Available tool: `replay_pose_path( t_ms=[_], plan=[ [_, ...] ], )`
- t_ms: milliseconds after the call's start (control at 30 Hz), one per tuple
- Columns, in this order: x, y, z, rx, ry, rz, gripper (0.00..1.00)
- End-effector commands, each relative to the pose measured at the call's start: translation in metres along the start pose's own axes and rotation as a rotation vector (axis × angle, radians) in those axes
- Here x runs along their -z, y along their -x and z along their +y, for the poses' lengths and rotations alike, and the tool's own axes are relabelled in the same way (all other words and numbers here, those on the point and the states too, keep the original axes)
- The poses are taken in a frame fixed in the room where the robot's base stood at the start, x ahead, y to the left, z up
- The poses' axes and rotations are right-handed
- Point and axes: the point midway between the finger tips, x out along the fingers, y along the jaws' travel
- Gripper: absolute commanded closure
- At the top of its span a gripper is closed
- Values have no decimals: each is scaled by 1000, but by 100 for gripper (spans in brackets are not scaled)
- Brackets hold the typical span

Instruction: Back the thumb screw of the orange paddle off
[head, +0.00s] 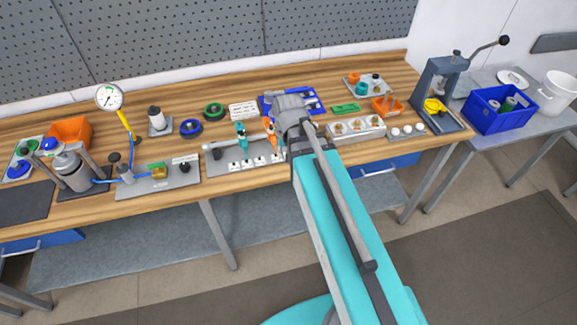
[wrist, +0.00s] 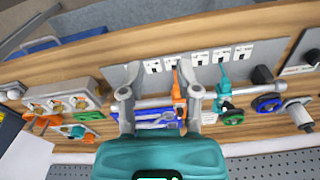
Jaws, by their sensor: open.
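The orange paddle (head: 271,128) stands on a grey plate (head: 218,156) next to a teal paddle (head: 241,138). In the wrist view the orange paddle (wrist: 177,88) shows between my fingers, nearer the right one, and the teal paddle (wrist: 223,86) lies outside the right finger. The thumb screw is too small to tell apart. My gripper (wrist: 160,95) is open and empty, above the bench. In the head view my wrist hides the right end of the plate.
A blue tray of tools (wrist: 155,118) lies behind the paddles. A white block with several fittings (head: 356,129) stands to the right in the head view. A pressure gauge (head: 109,97) and a pump rig stand left. Green and blue rings lie at the back.

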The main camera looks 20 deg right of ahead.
Motion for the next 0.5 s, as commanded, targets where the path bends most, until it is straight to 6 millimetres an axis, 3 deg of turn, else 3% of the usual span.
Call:
replay_pose_path(
  t_ms=[200, 500],
  plan=[
    [-9, -20, 2, 0, 42, -1, 57],
    [-13, -30, 2, 0, 66, -2, 57]
  ],
)
